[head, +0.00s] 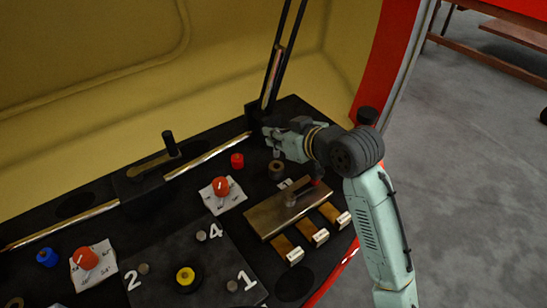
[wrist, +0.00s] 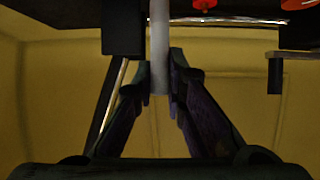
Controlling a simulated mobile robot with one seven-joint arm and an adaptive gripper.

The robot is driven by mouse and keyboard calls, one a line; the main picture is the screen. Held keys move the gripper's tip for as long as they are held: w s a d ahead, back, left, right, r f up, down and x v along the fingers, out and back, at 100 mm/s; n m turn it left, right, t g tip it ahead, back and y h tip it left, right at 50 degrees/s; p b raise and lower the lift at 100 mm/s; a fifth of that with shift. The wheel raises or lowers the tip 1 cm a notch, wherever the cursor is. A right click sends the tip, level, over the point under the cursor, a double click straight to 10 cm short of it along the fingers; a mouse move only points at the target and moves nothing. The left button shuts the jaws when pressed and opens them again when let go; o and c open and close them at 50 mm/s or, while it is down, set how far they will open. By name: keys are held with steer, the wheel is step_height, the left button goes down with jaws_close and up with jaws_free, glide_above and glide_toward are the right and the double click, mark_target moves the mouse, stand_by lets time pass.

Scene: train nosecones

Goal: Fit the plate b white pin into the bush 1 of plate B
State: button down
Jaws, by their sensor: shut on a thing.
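My gripper (head: 272,140) is at the far right of the black console in the head view. In the wrist view my gripper (wrist: 160,75) is shut on a pale grey-white pin (wrist: 159,40), which runs upward between the fingers. The pin's far end is cut off by the top of that picture. A dark plate (head: 188,249) with white numbers 1, 2 and 4 lies at the console's front, with round grey pieces by the numbers and a yellow-centred knob. The grey piece (head: 232,286) is beside the 1. I cannot tell whether this is plate B.
A brass plate (head: 270,215) with a lever lies right of the dark plate. A red cylinder (head: 237,161), a ring (head: 276,170) and a red knob (head: 221,187) stand near my gripper. A black upright (head: 268,85) with thin rods rises behind it.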

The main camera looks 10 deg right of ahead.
mark_target(278, 154)
step_height(278, 154, down, 6)
steer(key=shift+r, duration=0.2)
steer(key=shift+f, duration=0.35)
steer(key=shift+f+b, duration=0.25)
steer(key=shift+b, duration=0.1)
steer(key=c, duration=1.6)
jaws_free()
steer(key=shift+r, duration=0.1)
steer(key=shift+c, duration=0.2)
steer(key=shift+r+p, duration=0.2)
steer(key=shift+p, duration=0.15)
steer(key=b+v, duration=0.1)
steer(key=v, duration=1.1)
steer(key=shift+b, duration=0.4)
